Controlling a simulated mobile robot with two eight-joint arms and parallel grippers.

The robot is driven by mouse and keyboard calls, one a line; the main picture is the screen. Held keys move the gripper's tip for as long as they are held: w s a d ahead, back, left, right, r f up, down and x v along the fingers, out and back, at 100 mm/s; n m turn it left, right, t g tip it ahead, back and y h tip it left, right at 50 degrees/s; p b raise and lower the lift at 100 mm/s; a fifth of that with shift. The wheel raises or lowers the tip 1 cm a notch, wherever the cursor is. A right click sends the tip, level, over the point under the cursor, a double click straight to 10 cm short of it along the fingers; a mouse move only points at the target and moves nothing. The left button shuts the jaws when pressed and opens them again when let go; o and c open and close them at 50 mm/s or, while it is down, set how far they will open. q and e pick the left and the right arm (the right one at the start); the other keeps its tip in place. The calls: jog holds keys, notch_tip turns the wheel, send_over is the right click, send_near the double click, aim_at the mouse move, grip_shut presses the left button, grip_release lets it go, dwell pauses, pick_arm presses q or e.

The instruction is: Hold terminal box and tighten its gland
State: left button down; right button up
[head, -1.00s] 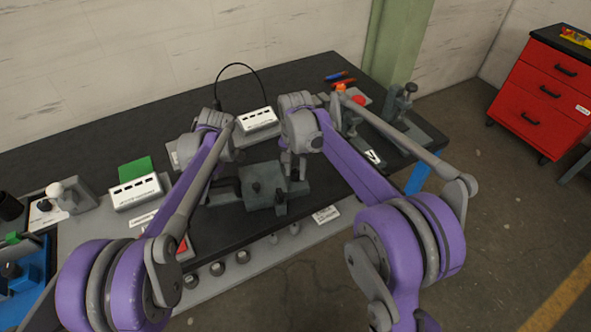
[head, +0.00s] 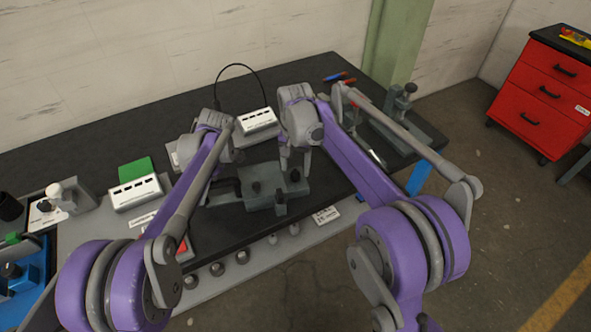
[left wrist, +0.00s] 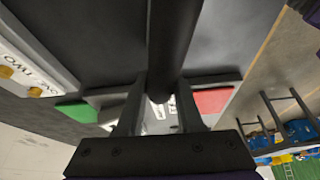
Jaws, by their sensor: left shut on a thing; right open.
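A dark grey block-like fixture (head: 262,188) with black knobs sits near the front edge of the bench; I cannot tell for certain that it is the terminal box. My left gripper (left wrist: 160,105) is shut on a dark round bar (left wrist: 174,40) in the left wrist view. In the head view its fingers are mostly hidden by my left arm, left of the fixture. My right gripper (head: 295,168) is open, pointing down over the fixture's right rear part. Whether its fingertips touch anything is unclear. I cannot make out the gland.
White socketed boxes (head: 135,192) and (head: 257,121) stand on the black bench (head: 110,135), the rear one with a black cable. A green pad (head: 136,168) lies at left. A clamp (head: 402,103) stands at right. Several round knobs line the front ledge. A red drawer cabinet (head: 540,95) stands apart.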

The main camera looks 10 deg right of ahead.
aim_at(295, 172)
notch_tip(295, 172, up, 6)
jog(key=shift+f, duration=0.1)
dwell(0.4)
pick_arm(q)
jog(key=shift+c, duration=2.4)
grip_release()
